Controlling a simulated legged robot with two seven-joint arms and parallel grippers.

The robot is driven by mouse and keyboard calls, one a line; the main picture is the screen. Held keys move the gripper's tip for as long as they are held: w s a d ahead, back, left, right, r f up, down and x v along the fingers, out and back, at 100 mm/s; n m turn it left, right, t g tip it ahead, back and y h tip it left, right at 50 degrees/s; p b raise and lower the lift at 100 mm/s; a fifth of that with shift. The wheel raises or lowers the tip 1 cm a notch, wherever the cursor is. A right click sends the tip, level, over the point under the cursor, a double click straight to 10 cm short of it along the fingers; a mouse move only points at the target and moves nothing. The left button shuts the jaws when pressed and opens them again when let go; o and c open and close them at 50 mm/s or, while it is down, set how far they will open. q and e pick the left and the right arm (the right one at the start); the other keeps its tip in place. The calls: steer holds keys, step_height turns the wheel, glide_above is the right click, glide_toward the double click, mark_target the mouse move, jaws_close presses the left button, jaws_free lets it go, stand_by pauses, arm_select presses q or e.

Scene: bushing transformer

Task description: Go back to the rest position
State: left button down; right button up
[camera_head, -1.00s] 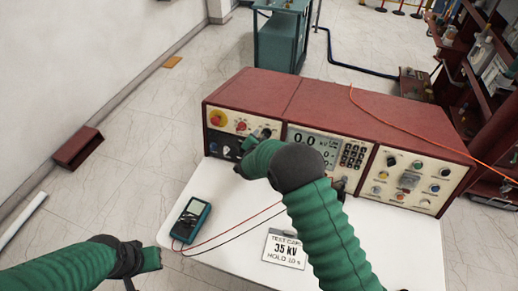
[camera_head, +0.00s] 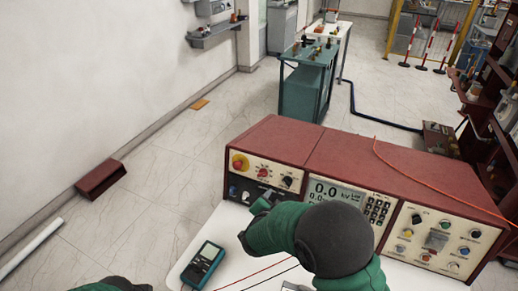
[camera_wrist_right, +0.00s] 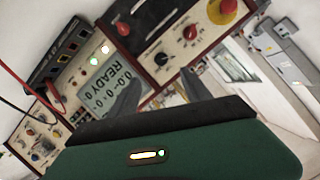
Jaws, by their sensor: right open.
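The dark red control console (camera_head: 380,165) stands on the white table (camera_head: 225,232). Its display (camera_head: 333,192) reads 0.0 kV in the head view, and the screen (camera_wrist_right: 107,90) shows READY in the right wrist view. My right gripper (camera_head: 262,204) is in front of the console's left panel. In the right wrist view its two grey fingers (camera_wrist_right: 160,92) are apart with nothing between them, facing the panel with a black knob (camera_wrist_right: 161,59) and a red knob (camera_wrist_right: 190,32). Only a bit of my left arm shows at the bottom edge; its gripper is out of the picture.
A multimeter (camera_head: 203,264) with red and black leads lies on the table left of my right arm. An orange cable (camera_head: 430,180) crosses the console top. A teal cart (camera_head: 308,85) stands behind. A dark red box (camera_head: 101,178) lies on the floor at left.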

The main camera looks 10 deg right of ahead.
steer(key=s+d+n+g+y, duration=0.1)
steer(key=s+n+g+y, duration=0.1)
steer(key=s, duration=0.7)
steer(key=s+d+f+n+g+y, duration=0.1)
steer(key=s+n+g, duration=0.3)
steer(key=s, duration=0.5)
steer(key=s+d+f+n+g+y, duration=0.1)
steer(key=s+d+n+g+y, duration=0.1)
steer(key=s+n, duration=0.3)
steer(key=s, duration=0.4)
steer(key=shift+s+f+g+y, duration=0.2)
steer(key=shift+g+y, duration=0.1)
steer(key=shift+g, duration=0.1)
steer(key=shift+d, duration=0.25)
